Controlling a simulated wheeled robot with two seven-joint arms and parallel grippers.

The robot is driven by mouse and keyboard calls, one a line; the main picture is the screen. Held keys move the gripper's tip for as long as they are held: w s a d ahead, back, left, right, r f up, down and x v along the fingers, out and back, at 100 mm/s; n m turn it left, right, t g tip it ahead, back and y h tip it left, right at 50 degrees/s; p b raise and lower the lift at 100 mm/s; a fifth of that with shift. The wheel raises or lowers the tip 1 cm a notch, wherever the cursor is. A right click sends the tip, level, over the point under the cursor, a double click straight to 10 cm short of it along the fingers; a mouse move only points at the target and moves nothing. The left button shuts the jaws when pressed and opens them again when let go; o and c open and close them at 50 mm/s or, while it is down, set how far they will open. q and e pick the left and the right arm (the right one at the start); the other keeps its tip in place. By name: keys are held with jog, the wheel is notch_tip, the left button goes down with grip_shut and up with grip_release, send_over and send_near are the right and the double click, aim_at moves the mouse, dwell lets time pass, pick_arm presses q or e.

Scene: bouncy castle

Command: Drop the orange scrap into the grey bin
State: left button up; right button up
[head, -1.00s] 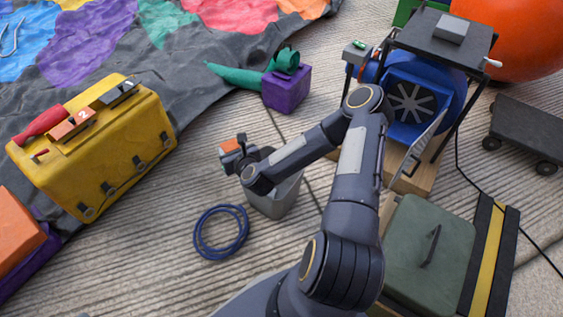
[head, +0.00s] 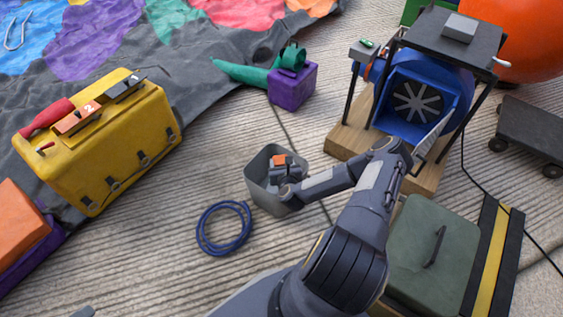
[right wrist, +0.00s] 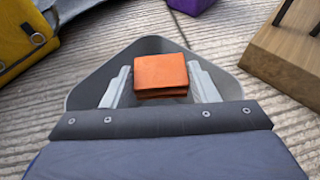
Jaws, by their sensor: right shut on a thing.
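The orange scrap (head: 280,160) is a small orange block. My right gripper (head: 281,167) is shut on it, with one finger on each side in the right wrist view, where the scrap (right wrist: 161,72) is in the middle. The grey bin (head: 263,195) stands open on the ground. The scrap and fingers are over the bin's opening in both views; how deep they are is hard to tell. The bin's rim (right wrist: 152,44) shows behind the scrap in the right wrist view. Only a small grey piece, perhaps of my left gripper (head: 82,312), shows at the head view's bottom edge.
A blue hose coil (head: 224,228) lies left of the bin. A yellow tool bag (head: 95,150) is further left. A blue blower (head: 420,100) on a wooden base and a green box (head: 430,250) stand to the right. A purple block (head: 292,87) is behind the bin.

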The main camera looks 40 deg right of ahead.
notch_tip(320, 180, down, 3)
jog(key=shift+f+b, duration=0.2)
jog(key=shift+b, duration=0.75)
jog(key=o, duration=1)
jog(key=shift+o, duration=0.2)
jog(key=shift+s+r, duration=0.1)
jog(key=p+v, duration=0.2)
jog(key=v, duration=0.5)
jog(key=shift+s+a+p, duration=0.15)
jog(key=shift+s+p, duration=0.1)
jog(key=shift+p, duration=0.15)
